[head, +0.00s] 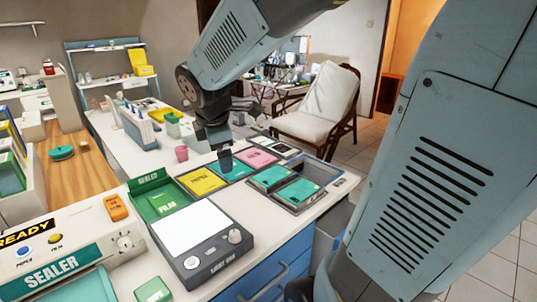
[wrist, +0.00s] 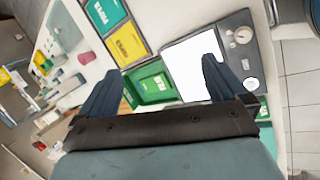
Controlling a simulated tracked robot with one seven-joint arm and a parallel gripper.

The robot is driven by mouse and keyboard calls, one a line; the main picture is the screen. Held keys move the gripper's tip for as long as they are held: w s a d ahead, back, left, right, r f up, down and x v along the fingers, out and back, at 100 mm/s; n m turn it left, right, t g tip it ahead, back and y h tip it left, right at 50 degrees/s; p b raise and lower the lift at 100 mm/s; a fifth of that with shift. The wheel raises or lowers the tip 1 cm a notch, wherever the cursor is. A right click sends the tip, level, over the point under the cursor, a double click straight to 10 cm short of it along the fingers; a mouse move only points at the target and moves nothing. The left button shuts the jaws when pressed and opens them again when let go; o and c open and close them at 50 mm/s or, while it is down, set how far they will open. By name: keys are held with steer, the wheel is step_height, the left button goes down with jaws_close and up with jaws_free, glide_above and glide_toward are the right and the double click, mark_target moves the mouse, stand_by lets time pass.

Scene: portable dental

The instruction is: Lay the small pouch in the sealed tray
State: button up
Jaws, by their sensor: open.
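The sealed tray (head: 140,209) is a green tray with a raised back sign, on the counter left of the white-panel device. A green film packet (head: 166,203) lies in it. The tray also shows in the wrist view (wrist: 128,92), between my fingers. I cannot tell which item is the small pouch. My gripper (head: 225,162) points down over the teal pouch's area in the head view. In the wrist view my gripper (wrist: 158,85) is open and empty.
A white-panel device (head: 190,230) with knobs stands right of the sealed tray. The sealer machine (head: 65,250) is at the front left. A small green block (head: 153,290) lies near the front edge. Two teal packs (head: 272,178) (head: 300,192) sit in trays at right. A pink cup (head: 181,153) stands behind.

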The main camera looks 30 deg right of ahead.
steer(key=s+d+r+m+y, duration=0.1)
steer(key=s+d+r+m, duration=0.1)
steer(key=s+m, duration=0.5)
steer(key=s+d+r+m+y, duration=0.1)
steer(key=s+d+r+m, duration=0.1)
steer(key=s+m, duration=0.6)
steer(key=shift+d+m+t, duration=0.3)
steer(key=shift+d+m, duration=0.35)
steer(key=shift+m, duration=0.35)
steer(key=shift+s, duration=0.1)
